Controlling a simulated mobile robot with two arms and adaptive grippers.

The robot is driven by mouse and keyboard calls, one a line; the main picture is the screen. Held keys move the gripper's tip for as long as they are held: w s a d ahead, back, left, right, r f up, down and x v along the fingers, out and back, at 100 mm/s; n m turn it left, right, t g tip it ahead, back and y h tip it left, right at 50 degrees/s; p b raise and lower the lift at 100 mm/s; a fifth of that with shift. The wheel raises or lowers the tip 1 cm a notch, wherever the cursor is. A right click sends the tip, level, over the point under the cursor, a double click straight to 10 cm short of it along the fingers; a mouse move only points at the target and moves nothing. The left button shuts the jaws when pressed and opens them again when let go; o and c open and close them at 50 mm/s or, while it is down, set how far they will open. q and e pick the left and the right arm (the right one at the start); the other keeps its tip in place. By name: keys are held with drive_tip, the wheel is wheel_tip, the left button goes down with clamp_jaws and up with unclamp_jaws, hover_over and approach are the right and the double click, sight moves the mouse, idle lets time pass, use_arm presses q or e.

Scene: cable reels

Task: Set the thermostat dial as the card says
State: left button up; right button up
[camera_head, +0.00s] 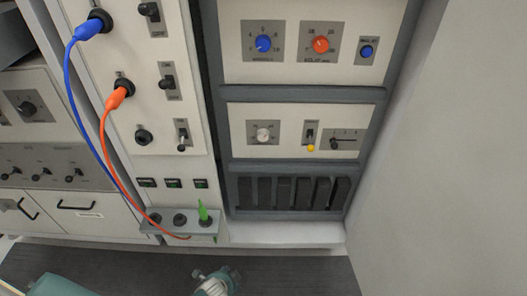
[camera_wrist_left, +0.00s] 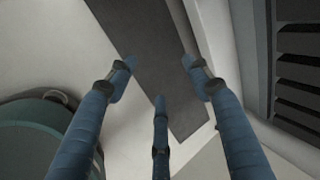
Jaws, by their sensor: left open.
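On the right-hand rack in the head view are a blue dial (camera_head: 263,43), an orange dial (camera_head: 320,44) and, lower down, a white dial (camera_head: 263,135). Their labels are too small to read surely, so I cannot tell which is the thermostat dial. No card can be made out. My left gripper (camera_wrist_left: 159,72) is open and empty in the left wrist view, its three fingers spread above the dark floor strip. It is apart from every dial. A teal and white part of mine shows at the bottom of the head view. My right gripper is not in view.
A blue button (camera_head: 366,51), a yellow-tipped toggle (camera_head: 310,140) and a slider (camera_head: 343,139) share the rack. Dark vents (camera_head: 290,192) lie below. Blue (camera_head: 87,29) and orange (camera_head: 117,97) cable plugs hang left. A green plug (camera_head: 204,214) stands in a low bracket. A pale wall borders the right.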

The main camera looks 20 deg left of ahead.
use_arm(q)
drive_tip(key=w+d+r+m+t+b, duration=0.1)
drive_tip(key=w+r+m+t+b, duration=0.4)
drive_tip(key=w, duration=1)
use_arm(e)
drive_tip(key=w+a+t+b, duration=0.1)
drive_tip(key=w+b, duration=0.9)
drive_tip(key=b, duration=0.3)
use_arm(q)
drive_tip(key=m+t+y+b, duration=0.35)
drive_tip(key=m+t, duration=0.35)
drive_tip(key=m, duration=0.7)
approach(263, 139)
drive_tip(key=b+x, duration=0.1)
drive_tip(key=x, duration=0.6)
drive_tip(key=shift+w, duration=0.25)
drive_tip(key=shift+w+a, duration=0.25)
drive_tip(key=shift+w, duration=0.4)
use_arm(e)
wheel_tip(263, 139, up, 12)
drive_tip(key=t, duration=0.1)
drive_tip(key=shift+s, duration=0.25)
use_arm(q)
drive_tip(key=shift+r, duration=0.1)
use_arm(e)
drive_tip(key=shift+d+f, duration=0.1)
use_arm(q)
drive_tip(key=c, duration=1.1)
drive_tip(key=shift+c, duration=0.3)
